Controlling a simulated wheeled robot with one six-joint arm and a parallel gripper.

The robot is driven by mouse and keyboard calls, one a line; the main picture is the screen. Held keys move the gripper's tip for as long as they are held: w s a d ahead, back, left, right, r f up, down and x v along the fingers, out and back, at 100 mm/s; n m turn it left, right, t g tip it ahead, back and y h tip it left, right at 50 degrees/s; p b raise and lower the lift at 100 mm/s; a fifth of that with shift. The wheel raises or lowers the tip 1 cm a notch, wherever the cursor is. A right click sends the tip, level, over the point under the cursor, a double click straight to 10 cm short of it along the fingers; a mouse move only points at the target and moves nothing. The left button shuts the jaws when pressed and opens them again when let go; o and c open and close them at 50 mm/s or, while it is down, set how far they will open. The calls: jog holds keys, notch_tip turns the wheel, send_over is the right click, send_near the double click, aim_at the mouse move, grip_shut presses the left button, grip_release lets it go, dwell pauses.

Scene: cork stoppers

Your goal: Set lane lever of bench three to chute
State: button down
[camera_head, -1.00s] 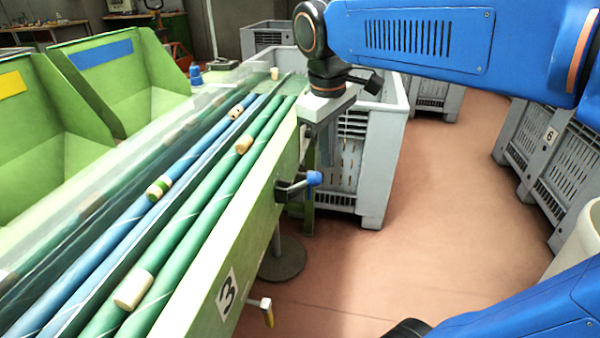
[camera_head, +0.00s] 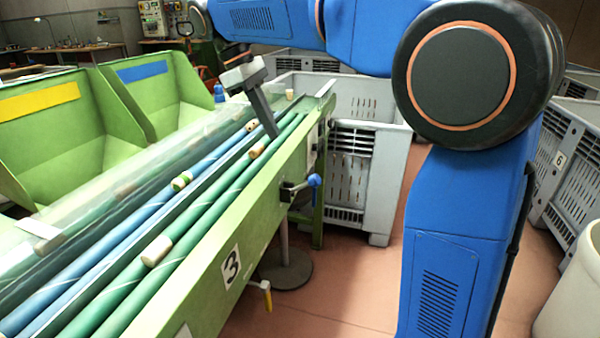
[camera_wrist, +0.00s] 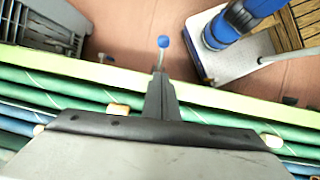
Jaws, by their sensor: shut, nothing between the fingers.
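Bench three (camera_head: 205,290) is a sloping green bench with a "3" label (camera_head: 231,267) on its side. A lever with a blue knob (camera_head: 314,180) sticks out from that side, its shaft pointing right and slightly up in the head view. The knob also shows in the wrist view (camera_wrist: 163,41), just beyond my fingertips. A smaller yellow-handled part (camera_head: 267,297) hangs lower on the bench. My gripper (camera_head: 273,132) is shut and empty, pointing down over the green and blue tubes. In the wrist view my gripper (camera_wrist: 161,77) appears in line with the knob, apart from it.
Cork stoppers (camera_head: 157,251) lie along the tubes. A clear cover (camera_head: 120,190) lies along the tubes' left side. Green bins (camera_head: 70,130) stand at left. A grey crate (camera_head: 362,170) stands behind the lever. Red floor is open right of the bench.

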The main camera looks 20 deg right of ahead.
jog(key=shift+a+r, duration=0.15)
jog(key=shift+a, duration=0.35)
send_near(300, 187)
notch_tip(300, 187, down, 2)
jog(key=shift+w+d+f, duration=0.1)
jog(key=shift+w+d, duration=0.05)
jog(key=shift+d, duration=0.05)
jog(key=shift+s+d+f, duration=0.25)
jog(key=shift+s+d, duration=0.2)
jog(key=shift+d, duration=0.3)
jog(key=shift+s+d+f, duration=0.25)
jog(key=shift+s+d, duration=0.15)
jog(key=shift+d, duration=0.4)
